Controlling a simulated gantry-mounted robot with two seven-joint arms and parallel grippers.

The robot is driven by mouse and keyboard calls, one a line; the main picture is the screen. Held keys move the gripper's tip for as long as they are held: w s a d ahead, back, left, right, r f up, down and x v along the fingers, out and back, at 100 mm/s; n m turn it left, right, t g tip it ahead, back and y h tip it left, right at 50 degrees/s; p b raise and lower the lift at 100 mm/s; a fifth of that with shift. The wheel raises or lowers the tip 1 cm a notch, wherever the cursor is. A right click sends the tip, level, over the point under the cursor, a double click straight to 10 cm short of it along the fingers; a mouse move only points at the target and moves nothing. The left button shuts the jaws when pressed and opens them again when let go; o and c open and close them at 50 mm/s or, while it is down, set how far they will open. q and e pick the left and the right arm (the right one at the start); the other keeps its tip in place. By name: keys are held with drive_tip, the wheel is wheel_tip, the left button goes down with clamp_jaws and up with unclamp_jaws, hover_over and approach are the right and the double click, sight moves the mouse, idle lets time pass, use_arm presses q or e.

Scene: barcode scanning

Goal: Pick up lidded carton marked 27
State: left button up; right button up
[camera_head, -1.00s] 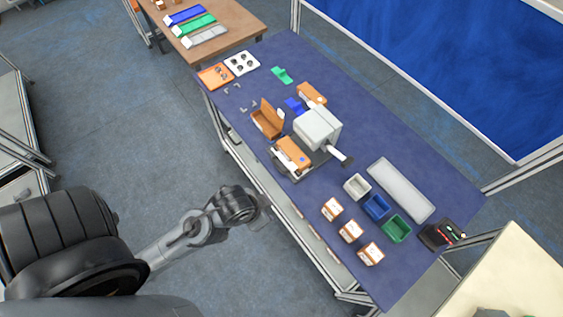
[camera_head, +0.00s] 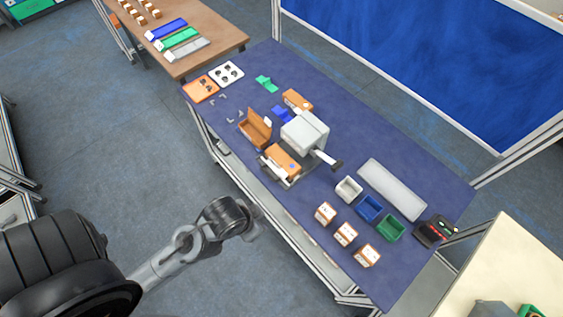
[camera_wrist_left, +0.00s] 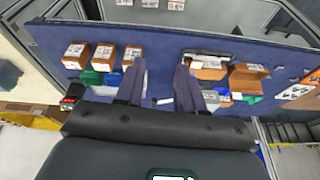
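Three small brown cartons with white labels stand in a row near the table's front edge: a first carton (camera_head: 325,213), a middle carton (camera_head: 345,234) and a last carton (camera_head: 367,255). They also show at the left of the left wrist view (camera_wrist_left: 103,57). A larger closed brown carton (camera_head: 284,161) lies in front of the grey machine, and another brown carton (camera_head: 298,100) lies behind it. The number 27 is not legible on any carton. My left gripper (camera_wrist_left: 160,68) is open and empty, its fingers apart, away from the cartons. My right gripper is not in view.
An open brown box (camera_head: 255,129) sits left of the grey machine (camera_head: 305,132). White (camera_head: 348,189), blue (camera_head: 369,208) and green (camera_head: 391,228) bins stand behind the small cartons, beside a long grey tray (camera_head: 393,190). A black device (camera_head: 433,231) is at the right end.

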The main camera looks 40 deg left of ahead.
use_arm(q)
drive_tip(key=shift+o, duration=0.3)
drive_tip(key=o, duration=0.6)
